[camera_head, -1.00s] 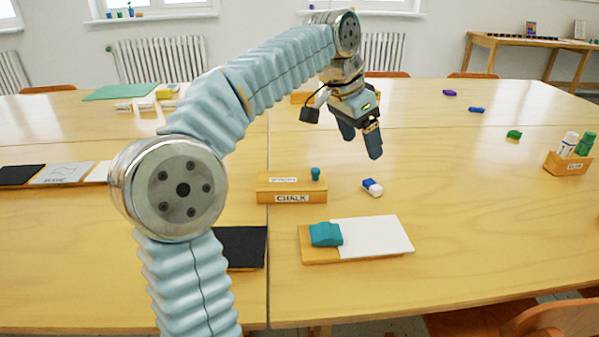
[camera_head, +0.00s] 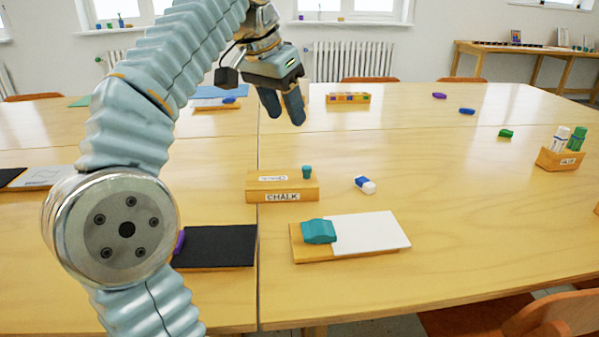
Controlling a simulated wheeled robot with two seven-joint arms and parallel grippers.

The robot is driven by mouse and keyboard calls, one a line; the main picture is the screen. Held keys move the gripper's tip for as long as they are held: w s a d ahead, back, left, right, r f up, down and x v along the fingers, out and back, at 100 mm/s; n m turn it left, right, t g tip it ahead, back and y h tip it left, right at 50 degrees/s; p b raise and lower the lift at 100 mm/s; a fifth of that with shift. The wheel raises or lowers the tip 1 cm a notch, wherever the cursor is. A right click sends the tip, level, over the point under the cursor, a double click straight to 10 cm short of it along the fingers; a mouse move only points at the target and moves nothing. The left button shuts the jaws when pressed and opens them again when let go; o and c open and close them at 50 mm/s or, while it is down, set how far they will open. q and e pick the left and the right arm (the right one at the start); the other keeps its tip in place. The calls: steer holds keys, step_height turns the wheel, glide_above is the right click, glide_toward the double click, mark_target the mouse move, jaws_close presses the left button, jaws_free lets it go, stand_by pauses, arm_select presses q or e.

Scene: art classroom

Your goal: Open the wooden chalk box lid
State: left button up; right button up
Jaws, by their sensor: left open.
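The wooden chalk box (camera_head: 262,191) sits on the table in the head view, with a "CHALK" label on its front and another label on its top. A teal knob (camera_head: 307,172) stands up at the right end of its top. The lid looks shut. My left gripper (camera_head: 282,108) is above and behind the box, fingers pointing down, open and empty, apart from the box. My right gripper is not in view.
A blue and white eraser (camera_head: 365,185) lies right of the box. In front are a board with white paper (camera_head: 370,232) and a teal block (camera_head: 319,232), and a black panel (camera_head: 220,246). A marker holder (camera_head: 558,160) stands at the right.

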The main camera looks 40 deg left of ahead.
mark_target(306, 167)
arm_select(q)
steer(key=b+x, duration=0.4)
steer(key=x, duration=0.8)
steer(key=shift+f, duration=0.1)
steer(key=shift+w+f, duration=0.25)
steer(key=shift+f, duration=0.35)
steer(key=shift+c, duration=0.5)
jaws_close()
